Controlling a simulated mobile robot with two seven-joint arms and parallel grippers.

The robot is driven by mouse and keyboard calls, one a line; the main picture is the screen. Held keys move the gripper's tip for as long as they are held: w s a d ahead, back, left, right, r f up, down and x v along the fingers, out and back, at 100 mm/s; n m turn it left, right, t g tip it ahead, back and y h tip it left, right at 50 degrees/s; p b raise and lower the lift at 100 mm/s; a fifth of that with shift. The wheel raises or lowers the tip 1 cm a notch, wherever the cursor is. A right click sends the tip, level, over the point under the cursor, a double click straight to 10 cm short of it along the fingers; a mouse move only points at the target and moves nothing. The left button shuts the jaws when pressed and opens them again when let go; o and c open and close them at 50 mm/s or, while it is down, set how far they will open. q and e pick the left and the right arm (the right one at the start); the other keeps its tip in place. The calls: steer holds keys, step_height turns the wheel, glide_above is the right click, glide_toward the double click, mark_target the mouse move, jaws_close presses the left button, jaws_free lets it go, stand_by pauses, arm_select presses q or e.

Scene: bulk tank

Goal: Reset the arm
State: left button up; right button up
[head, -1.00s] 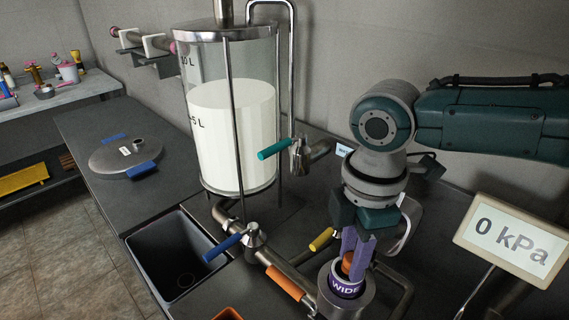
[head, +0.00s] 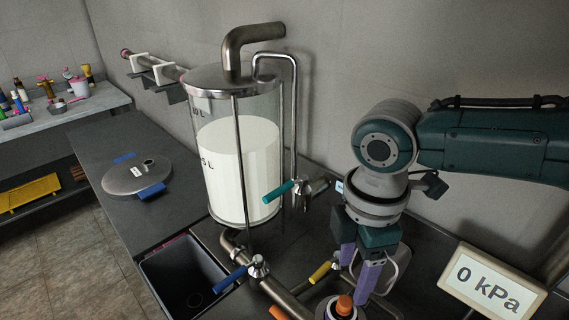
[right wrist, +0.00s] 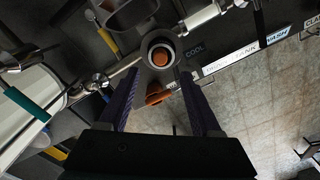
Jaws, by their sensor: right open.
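My right gripper (head: 354,281) is in the head view at the lower right, pointing down with its two purple fingers spread apart. It holds nothing. An orange-topped fitting (head: 344,305) sits just below and beside the fingertips, apart from them as far as I can tell. In the right wrist view the purple fingers (right wrist: 160,97) stand wide apart, and the round fitting with the orange centre (right wrist: 160,56) lies beyond them. My left gripper is not in view.
A glass tank (head: 240,165) of white liquid stands at centre, with a teal-handled valve (head: 280,190) and a blue-handled valve (head: 232,279). A yellow handle (head: 320,272) is close left of my gripper. The 0 kPa display (head: 490,283) is at right. A lid (head: 137,178) lies on the left counter.

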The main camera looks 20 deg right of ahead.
stand_by(0.3)
steer(key=s+a+r+m+t+y, duration=0.1)
steer(key=s+a+m+y, duration=0.2)
steer(key=s+a, duration=0.7)
steer(key=s+d+r+m+t+h, duration=0.3)
steer(key=s+d+r+m, duration=0.35)
steer(key=m, duration=0.35)
step_height(320, 180, up, 27)
steer(key=w+p, duration=0.1)
steer(key=p, duration=2.5)
steer(key=shift+d+p, duration=0.35)
steer(key=shift+d, duration=0.05)
steer(key=shift+f, duration=0.15)
